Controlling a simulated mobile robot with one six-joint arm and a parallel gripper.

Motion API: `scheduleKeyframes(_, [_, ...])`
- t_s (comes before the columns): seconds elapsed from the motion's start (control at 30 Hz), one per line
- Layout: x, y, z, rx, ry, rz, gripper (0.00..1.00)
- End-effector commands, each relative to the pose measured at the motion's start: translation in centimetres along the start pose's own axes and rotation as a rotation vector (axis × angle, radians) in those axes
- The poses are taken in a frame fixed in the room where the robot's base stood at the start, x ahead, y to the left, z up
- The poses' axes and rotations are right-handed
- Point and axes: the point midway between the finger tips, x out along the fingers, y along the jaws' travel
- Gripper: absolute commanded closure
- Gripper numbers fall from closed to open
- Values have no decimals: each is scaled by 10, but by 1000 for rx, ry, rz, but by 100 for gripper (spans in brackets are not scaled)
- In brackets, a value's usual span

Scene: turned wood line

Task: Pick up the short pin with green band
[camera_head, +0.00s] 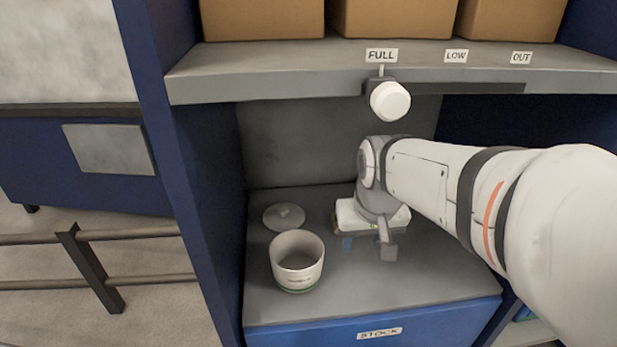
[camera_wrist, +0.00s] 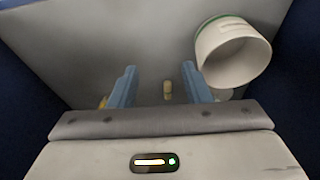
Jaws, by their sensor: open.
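A small pale wooden pin (camera_wrist: 167,90) stands or lies on the grey shelf, between the lines of my two blue fingers in the wrist view. It is too small to tell its posture or whether it has a green band. My gripper (camera_head: 366,245) is open and empty, low over the shelf; its fingers also show in the wrist view (camera_wrist: 159,72). In the head view the pin is hidden behind my gripper and arm. A yellowish piece (camera_wrist: 102,102) shows partly behind the left finger; I cannot tell what it is.
A white pot with a green band (camera_head: 296,262) stands left of my gripper; it also shows in the wrist view (camera_wrist: 232,53). A round grey lid (camera_head: 284,217) lies behind it. An overhead shelf (camera_head: 300,75) with a white knob (camera_head: 390,101) and side walls bound the bay.

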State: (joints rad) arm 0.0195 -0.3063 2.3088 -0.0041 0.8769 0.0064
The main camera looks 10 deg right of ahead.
Motion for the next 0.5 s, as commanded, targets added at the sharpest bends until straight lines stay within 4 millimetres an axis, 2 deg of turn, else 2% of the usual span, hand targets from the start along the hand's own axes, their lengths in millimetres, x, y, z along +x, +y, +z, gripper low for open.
scheduleKeyframes(0.03, [30,0,-20,4,15,2,56])
scheduleKeyframes(0.2, [71,-1,-91,21,77,6,56])
scheduleKeyframes(0.3, [88,-2,-122,27,104,8,56])
scheduleKeyframes(0.4, [97,-2,-140,31,122,9,56])
scheduleKeyframes(0.5, [105,-2,-150,34,129,9,56])
